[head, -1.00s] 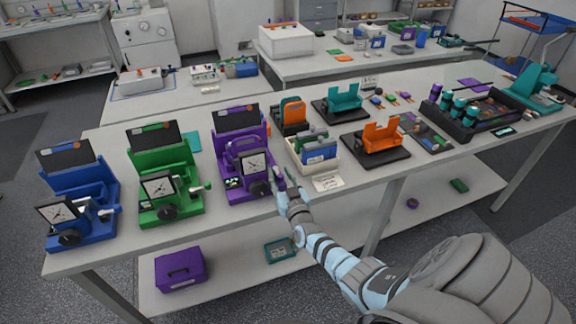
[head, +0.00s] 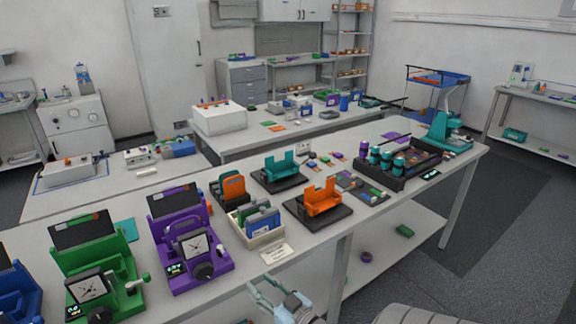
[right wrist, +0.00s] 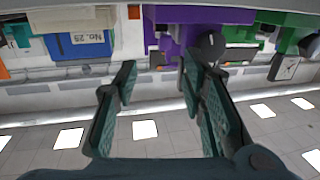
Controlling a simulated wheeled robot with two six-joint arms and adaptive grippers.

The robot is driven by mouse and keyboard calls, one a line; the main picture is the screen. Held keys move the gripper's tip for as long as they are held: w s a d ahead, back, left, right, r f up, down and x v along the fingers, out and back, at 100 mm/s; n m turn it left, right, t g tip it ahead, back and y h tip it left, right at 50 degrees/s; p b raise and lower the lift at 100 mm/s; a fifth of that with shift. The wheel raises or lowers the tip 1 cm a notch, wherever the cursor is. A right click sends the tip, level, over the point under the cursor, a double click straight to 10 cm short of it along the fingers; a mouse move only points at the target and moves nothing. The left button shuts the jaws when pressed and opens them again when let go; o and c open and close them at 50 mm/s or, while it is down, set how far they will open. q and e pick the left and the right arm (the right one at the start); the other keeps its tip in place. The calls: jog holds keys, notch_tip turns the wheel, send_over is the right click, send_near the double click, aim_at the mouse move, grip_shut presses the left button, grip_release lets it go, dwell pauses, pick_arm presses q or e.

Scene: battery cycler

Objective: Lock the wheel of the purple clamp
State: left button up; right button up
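The purple clamp (head: 196,255) stands on the long table, with a square dial (head: 195,244) on its front and a dark round wheel (head: 204,271) below it. The right wrist view shows the purple clamp (right wrist: 185,32) upside down, with its black wheel (right wrist: 208,47) beyond the fingers. My right gripper (head: 259,283) is in front of the table edge, to the right of the clamp and apart from it. In the right wrist view my right gripper (right wrist: 157,78) is open, with nothing between its fingers. My left gripper is not in view.
A green clamp (head: 97,275) and a blue clamp (head: 17,290) stand to the left. A cream bin (head: 257,238) with blue and green items and a white card (head: 275,252) lie to the right. The space before the table edge is free.

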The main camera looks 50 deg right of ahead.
jog(key=s+a+f+g+b, duration=0.1)
jog(key=s+f+g, duration=0.2)
jog(key=f, duration=0.9)
jog(key=s+a+f+g+b, duration=0.1)
jog(key=s+f+g, duration=0.3)
jog(key=s+f, duration=0.3)
notch_tip(320, 180, down, 5)
jog(key=shift+a+f+n+b, duration=0.15)
jog(key=shift+a+n+b, duration=0.15)
jog(key=shift+a+b, duration=0.1)
